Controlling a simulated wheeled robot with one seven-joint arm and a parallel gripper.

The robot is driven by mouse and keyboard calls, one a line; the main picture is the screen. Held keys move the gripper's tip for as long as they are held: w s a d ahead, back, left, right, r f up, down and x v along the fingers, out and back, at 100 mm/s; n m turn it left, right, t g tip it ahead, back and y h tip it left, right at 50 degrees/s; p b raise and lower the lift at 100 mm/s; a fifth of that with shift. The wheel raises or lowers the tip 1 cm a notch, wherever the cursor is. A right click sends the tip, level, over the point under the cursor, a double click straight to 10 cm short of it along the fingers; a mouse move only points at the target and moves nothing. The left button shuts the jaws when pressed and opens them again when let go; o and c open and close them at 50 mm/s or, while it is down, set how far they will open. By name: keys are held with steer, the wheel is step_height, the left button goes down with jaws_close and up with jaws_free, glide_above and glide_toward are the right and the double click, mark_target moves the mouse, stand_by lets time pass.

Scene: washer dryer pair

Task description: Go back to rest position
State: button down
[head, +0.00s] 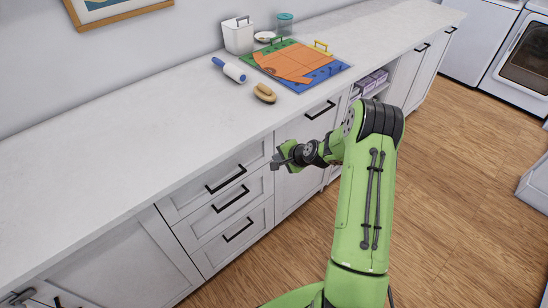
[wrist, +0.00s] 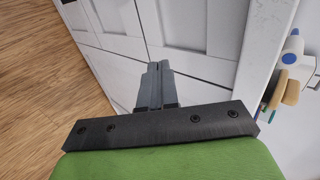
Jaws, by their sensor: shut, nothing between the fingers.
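My gripper (head: 277,161) is at the end of my green arm, in front of the white cabinet drawers (head: 217,182) and below the counter's front edge. In the wrist view my gripper (wrist: 158,67) is shut, its two grey fingers together with nothing between them. The fingers point toward the white cabinet front (wrist: 190,62). I cannot tell the exact gap between the fingertips and the cabinet.
The white counter (head: 110,150) runs along the wall. It bears a colourful board (head: 295,62), a brush (head: 265,93), a lint roller (head: 229,69) and a white bin (head: 238,36). White appliances (head: 520,62) stand at the far right. Wooden floor (head: 460,170) is open on the right.

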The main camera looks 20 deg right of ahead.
steer(key=s+a+r+n+g+h+p, duration=0.15)
steer(key=s+a+r+n, duration=0.35)
steer(key=s+r, duration=0.5)
steer(key=s+a+r+n+g+p, duration=0.15)
steer(key=s+a+r+n, duration=0.4)
steer(key=r, duration=0.75)
steer(key=s+a+r+n, duration=0.1)
steer(key=s+r+n, duration=0.1)
steer(key=s, duration=0.7)
steer(key=s+r+n+h, duration=0.1)
steer(key=s+r, duration=0.3)
steer(key=s, duration=0.6)
steer(key=shift+s+a+r+n, duration=0.25)
steer(key=shift+a+n, duration=0.1)
steer(key=shift+n, duration=0.1)
steer(key=shift+h, duration=0.25)
